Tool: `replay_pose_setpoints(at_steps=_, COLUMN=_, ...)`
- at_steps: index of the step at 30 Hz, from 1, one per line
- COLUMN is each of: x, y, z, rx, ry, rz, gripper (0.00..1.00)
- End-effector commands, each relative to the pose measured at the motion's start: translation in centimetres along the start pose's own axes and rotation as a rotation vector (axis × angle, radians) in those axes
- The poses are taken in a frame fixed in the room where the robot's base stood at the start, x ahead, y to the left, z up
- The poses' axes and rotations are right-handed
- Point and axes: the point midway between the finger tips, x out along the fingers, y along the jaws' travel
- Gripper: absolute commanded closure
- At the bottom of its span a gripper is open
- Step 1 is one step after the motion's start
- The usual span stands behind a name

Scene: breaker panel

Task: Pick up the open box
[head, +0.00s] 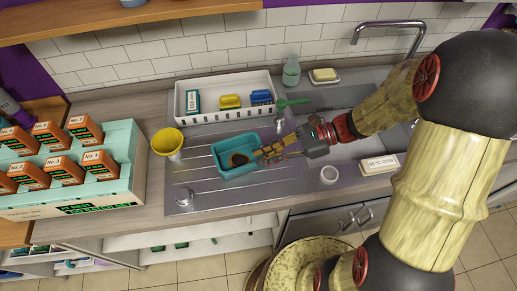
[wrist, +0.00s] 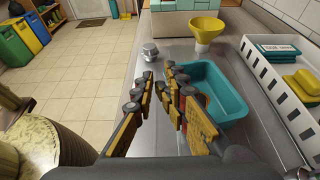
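The open box, a teal open-topped tub (head: 228,146), sits on the metal drainboard. My gripper (head: 262,155) reaches in from the right, over the tub's right end in the head view. A dark round patch inside the tub in the head view is unclear.
A white crate (head: 208,84) with small boxes stands behind. A yellow cup-like container (head: 167,141) is left. A green-boxed display (head: 122,183) fills the far left. The drainboard's front is mostly clear.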

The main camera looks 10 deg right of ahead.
Motion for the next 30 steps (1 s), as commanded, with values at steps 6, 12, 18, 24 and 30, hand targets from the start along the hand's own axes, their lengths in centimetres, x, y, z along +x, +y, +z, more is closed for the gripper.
replay_pose_setpoints(at_steps=6, x=-2.0, y=4.6, z=1.8, rx=0.0, ry=0.0, rz=-0.005, gripper=1.0)
replay_pose_setpoints(at_steps=12, x=-2.9, y=7.0, z=2.4, rx=0.0, ry=-0.001, rz=-0.003, gripper=1.0)
replay_pose_setpoints(at_steps=18, x=-3.1, y=7.8, z=2.6, rx=-0.002, ry=-0.001, rz=-0.002, gripper=1.0)
replay_pose_setpoints(at_steps=24, x=-3.1, y=7.8, z=2.6, rx=-0.003, ry=-0.001, rz=-0.001, gripper=1.0)
replay_pose_setpoints(at_steps=30, x=-3.1, y=7.8, z=2.6, rx=-0.003, ry=-0.001, rz=-0.002, gripper=0.92)
